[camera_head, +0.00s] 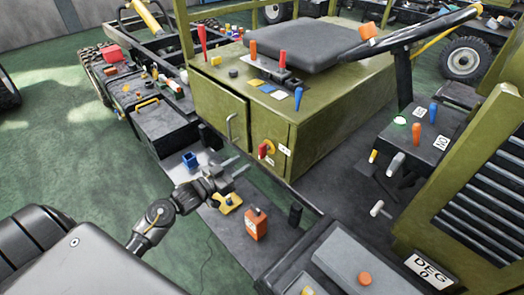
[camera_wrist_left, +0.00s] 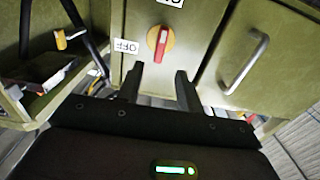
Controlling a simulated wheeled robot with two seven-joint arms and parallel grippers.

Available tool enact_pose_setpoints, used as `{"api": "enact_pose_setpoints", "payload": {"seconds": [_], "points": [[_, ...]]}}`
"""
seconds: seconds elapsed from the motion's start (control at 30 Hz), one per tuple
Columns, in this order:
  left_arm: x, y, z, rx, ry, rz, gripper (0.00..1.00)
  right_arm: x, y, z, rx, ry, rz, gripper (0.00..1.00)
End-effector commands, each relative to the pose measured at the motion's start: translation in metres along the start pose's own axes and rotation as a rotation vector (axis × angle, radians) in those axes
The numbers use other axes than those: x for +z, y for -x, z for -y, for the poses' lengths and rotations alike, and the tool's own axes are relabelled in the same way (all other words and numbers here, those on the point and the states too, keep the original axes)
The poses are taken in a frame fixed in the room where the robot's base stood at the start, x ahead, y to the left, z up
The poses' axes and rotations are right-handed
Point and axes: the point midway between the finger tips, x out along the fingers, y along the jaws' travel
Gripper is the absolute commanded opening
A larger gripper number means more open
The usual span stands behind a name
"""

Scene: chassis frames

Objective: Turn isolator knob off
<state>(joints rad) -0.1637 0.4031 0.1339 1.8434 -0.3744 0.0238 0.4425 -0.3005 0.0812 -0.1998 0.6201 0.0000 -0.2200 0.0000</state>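The isolator knob (camera_head: 263,151) is a red handle on a yellow round plate, set on the front of the olive-green cabinet (camera_head: 225,112). In the left wrist view the knob (camera_wrist_left: 161,42) shows its handle nearly vertical, slightly tilted. An upside-down OFF label (camera_wrist_left: 126,46) is at its left; another label (camera_wrist_left: 170,2) above is cut off by the frame edge. My left gripper (camera_head: 242,165) is in front of the cabinet, a little left of the knob. Its two fingers (camera_wrist_left: 158,78) are apart, empty, and do not touch the knob. My right gripper is not in view.
A door handle (camera_wrist_left: 246,62) stands out from the cabinet beside the knob. Below my left gripper, a grey ledge carries an orange box (camera_head: 256,225), a yellow piece (camera_head: 230,203) and a blue cup (camera_head: 190,160).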

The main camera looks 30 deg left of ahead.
Motion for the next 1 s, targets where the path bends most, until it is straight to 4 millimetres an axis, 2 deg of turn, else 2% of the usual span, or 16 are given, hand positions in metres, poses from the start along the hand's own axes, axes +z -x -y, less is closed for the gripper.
{"api": "enact_pose_setpoints", "payload": {"seconds": [0.17,0.4,0.6,0.8,1.0], "points": [[-0.002,-0.021,0.0,-0.001,0.002,-0.002,0.36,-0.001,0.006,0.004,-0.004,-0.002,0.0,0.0],[-0.002,-0.067,0.001,-0.003,0.001,0.0,0.36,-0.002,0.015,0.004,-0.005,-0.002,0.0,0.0],[0.0,-0.095,0.001,-0.003,0.001,0.002,0.36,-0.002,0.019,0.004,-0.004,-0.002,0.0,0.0],[0.001,-0.106,0.0,-0.002,0.0,0.003,0.36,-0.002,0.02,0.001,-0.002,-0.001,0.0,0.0],[0.001,-0.106,0.0,-0.002,0.0,0.002,0.36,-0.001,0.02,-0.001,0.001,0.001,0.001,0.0]]}}
